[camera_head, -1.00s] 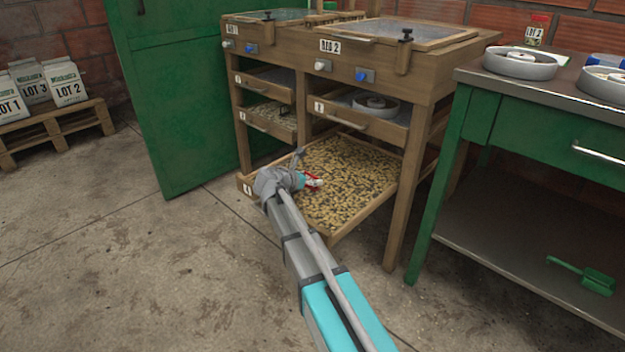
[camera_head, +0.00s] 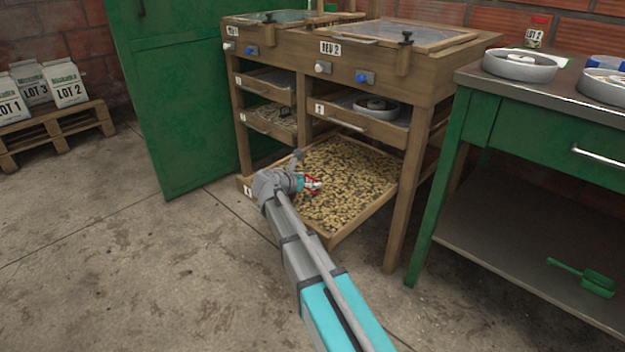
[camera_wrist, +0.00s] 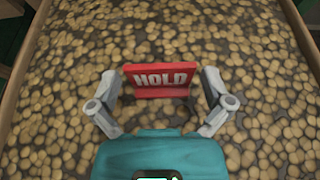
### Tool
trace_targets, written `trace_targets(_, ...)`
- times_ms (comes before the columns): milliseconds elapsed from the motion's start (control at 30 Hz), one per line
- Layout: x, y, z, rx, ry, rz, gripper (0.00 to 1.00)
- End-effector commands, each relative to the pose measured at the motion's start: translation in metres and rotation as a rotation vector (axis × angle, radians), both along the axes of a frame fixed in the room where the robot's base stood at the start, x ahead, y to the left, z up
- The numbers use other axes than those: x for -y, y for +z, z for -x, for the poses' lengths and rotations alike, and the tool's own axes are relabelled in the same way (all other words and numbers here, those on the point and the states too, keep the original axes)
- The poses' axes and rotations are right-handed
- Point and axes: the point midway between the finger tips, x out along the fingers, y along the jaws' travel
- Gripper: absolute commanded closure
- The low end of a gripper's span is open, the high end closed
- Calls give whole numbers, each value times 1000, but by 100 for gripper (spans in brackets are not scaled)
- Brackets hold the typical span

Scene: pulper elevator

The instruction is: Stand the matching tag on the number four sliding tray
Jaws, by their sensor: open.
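A red tag reading HOLD (camera_wrist: 160,80) stands upright on the beans in the pulled-out lower tray (camera_head: 330,240). The tray's front label, partly hidden by my arm, looks like a 4. My gripper (camera_wrist: 160,93) is open, one finger on each side of the tag, with a small gap at each side. In the head view my gripper (camera_head: 307,183) is low over the front left part of the tray, and the red of the tag (camera_head: 314,181) shows at its fingers. The tag's lettering cannot be read there.
Wooden rack posts (camera_head: 408,190) rise beside the tray. A green door (camera_head: 185,100) stands left, a green workbench (camera_head: 540,130) right. The floor in front is clear.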

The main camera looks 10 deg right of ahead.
Motion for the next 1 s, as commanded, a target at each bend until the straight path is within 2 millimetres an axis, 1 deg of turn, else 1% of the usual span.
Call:
trace_targets(33, -5, 5, 4, 0, 2, 0, 0)
trace_targets(167, -18, 12, 14, 1, 2, 0, 0)
trace_targets(400, -48, 28, 36, 0, 2, 1, 0)
trace_targets(600, -69, 38, 51, 0, 2, 1, 0)
trace_targets(800, -81, 43, 59, -1, 0, 1, 0)
trace_targets(1000, -83, 43, 61, 0, 0, 0, 0)
